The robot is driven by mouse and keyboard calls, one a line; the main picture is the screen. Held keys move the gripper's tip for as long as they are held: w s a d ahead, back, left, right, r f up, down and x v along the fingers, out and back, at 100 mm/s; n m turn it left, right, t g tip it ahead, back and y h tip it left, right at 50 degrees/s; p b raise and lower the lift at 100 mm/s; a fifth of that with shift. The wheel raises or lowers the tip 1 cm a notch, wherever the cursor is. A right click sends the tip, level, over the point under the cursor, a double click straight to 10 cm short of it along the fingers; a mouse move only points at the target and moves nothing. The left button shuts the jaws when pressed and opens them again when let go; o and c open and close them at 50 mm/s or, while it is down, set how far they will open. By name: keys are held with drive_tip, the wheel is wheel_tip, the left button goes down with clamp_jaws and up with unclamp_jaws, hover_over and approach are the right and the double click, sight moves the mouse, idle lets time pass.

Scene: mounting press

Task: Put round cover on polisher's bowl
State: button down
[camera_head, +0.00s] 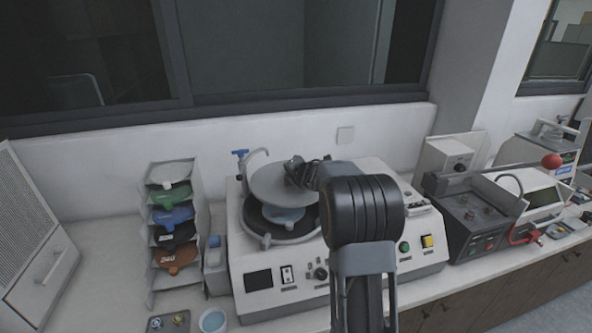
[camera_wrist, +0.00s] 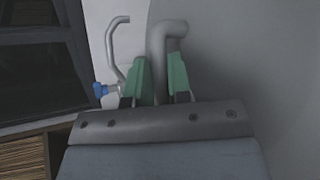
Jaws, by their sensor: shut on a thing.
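The round cover (camera_head: 272,187) is a grey disc held over the polisher's bowl (camera_head: 251,234) in the head view, apart from the rim as far as I can see. The bowl is a dark round well in the white polisher (camera_head: 262,262), with a light blue piece (camera_head: 284,216) visible inside. My gripper (camera_head: 305,172) is above the cover, partly hidden by my arm. In the wrist view its green fingers (camera_wrist: 158,80) are shut on the cover's bent grey handle (camera_wrist: 168,35). The cover's grey face (camera_wrist: 240,60) fills the right side there.
A bent pipe with a blue tap (camera_head: 240,153) stands behind the bowl's left, and shows in the wrist view (camera_wrist: 100,90). A rack of coloured discs (camera_head: 172,222) stands left. A dark machine (camera_head: 470,215) stands right. A wall and window are behind.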

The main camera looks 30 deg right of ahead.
sight(285, 191)
drive_tip(key=s+a+b, duration=0.3)
drive_tip(key=s+a, duration=0.2)
drive_tip(key=shift+s, duration=0.1)
drive_tip(key=shift+f+b, duration=0.6)
drive_tip(key=shift+b, duration=0.2)
drive_tip(key=shift+f+b, duration=1.1)
drive_tip(key=shift+f, duration=0.05)
drive_tip(key=shift+s+d, duration=0.1)
drive_tip(key=c, duration=1)
unclamp_jaws()
drive_tip(key=shift+f, duration=0.1)
